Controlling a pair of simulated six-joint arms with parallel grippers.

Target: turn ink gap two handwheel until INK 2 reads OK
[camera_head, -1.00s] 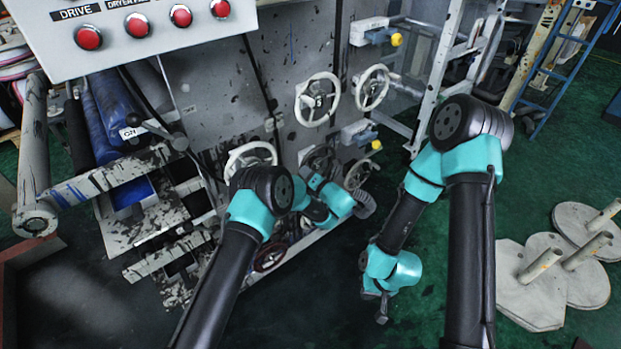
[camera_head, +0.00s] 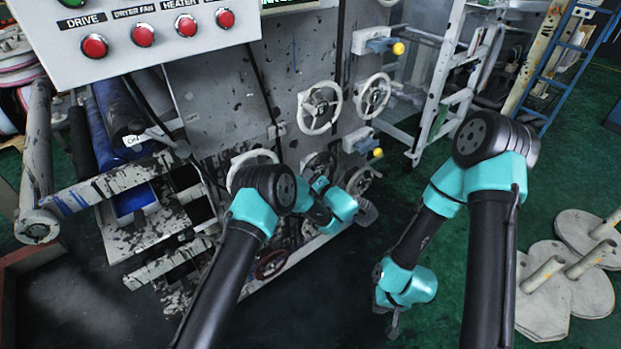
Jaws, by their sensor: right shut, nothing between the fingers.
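Several handwheels are on the grey machine face: a white one at upper left (camera_head: 336,101), a white one at upper right (camera_head: 386,86), a partly hidden white one low on the left (camera_head: 236,160), darker ones near my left wrist (camera_head: 313,158), and a dark red one at the bottom (camera_head: 270,264). No label shows which is ink gap two. My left gripper (camera_head: 366,212) is by the lower wheels; its fingers are too small and dark to read, and contact is unclear. My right gripper (camera_head: 393,327) hangs shut and empty over the green floor. No INK 2 reading is legible.
A white control panel (camera_head: 150,62) with red buttons is at upper left. A green-lit display strip (camera_head: 290,5) is cut off at the top. Rollers (camera_head: 38,150) jut out at left. A blue ladder (camera_head: 560,65) and discs with pegs (camera_head: 580,285) stand right. Floor around my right gripper is clear.

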